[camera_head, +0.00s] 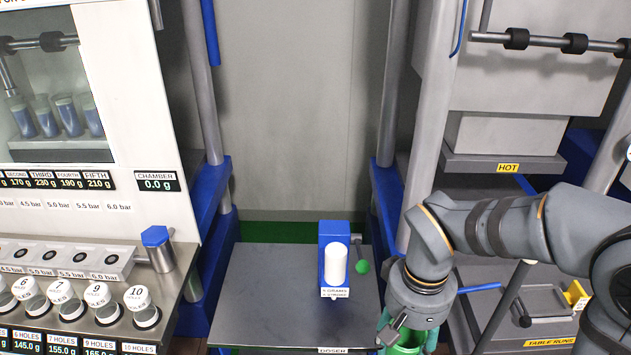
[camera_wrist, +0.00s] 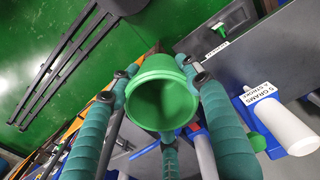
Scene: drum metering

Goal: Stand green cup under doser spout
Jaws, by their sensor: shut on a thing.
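The green cup (camera_wrist: 160,98) is between the fingers of my gripper (camera_wrist: 160,95) in the wrist view, its open mouth facing the camera. In the head view the cup (camera_head: 405,343) shows at the bottom edge, partly hidden by my gripper (camera_head: 402,338), which is shut on it. The doser (camera_head: 334,257) is a blue block with a white cylinder and a green-knobbed lever, on a grey table. The cup is to the right of and nearer than the doser, apart from it. The doser also shows at the right of the wrist view (camera_wrist: 285,125).
The grey doser table (camera_head: 270,290) is clear left of the doser. A metal counter with numbered caps (camera_head: 95,294) stands at the left. Blue-footed posts (camera_head: 387,205) rise behind. A "HOT" press (camera_head: 505,165) and a "TABLE RUNS" surface (camera_head: 540,343) are at the right.

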